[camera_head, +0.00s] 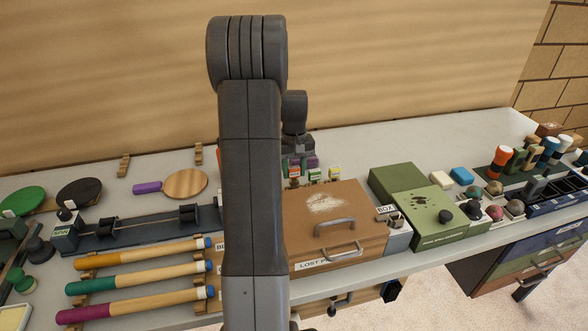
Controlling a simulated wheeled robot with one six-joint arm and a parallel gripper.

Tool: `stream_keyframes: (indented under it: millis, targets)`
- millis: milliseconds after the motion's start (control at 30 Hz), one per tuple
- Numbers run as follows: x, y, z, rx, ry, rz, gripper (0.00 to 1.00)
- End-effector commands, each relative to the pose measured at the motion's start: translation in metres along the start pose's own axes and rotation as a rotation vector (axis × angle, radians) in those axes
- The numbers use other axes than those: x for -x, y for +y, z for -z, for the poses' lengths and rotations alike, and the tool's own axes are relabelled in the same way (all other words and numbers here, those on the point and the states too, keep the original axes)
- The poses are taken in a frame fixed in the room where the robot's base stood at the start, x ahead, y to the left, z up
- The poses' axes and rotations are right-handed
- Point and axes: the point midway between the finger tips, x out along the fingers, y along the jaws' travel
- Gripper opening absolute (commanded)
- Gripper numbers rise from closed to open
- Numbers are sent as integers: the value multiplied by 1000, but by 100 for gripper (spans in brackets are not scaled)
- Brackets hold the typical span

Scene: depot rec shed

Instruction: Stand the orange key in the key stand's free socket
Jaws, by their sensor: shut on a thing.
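My gripper (299,153) is at the back middle of the table, pointing down, partly hidden behind my own arm. It is shut on a small orange thing (294,164), which looks like the orange key; its lower end is hard to make out. Just below and to the right, behind the brown box, stand small pieces with green (314,173) and yellow-green (335,172) tops. They may belong to the key stand, but I cannot make out the stand or its free socket. Whether the orange thing touches anything is unclear.
A brown lost-property box (345,215) with handles stands in front of the gripper. A green box (420,205) is to its right. Long-handled coloured rods (140,282) lie front left. A purple cylinder (147,187) and wooden disc (185,183) lie left. The back right tabletop is clear.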

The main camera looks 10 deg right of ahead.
Motion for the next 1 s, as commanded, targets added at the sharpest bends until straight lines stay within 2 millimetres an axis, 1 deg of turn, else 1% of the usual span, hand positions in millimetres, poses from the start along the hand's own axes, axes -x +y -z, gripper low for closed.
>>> stream_keyframes:
  millis: [267, 1000]
  targets:
    - [-1, 0, 0, 0, 0, 0, 16]
    - [-13, 0, 0, 0, 0, 0, 16]
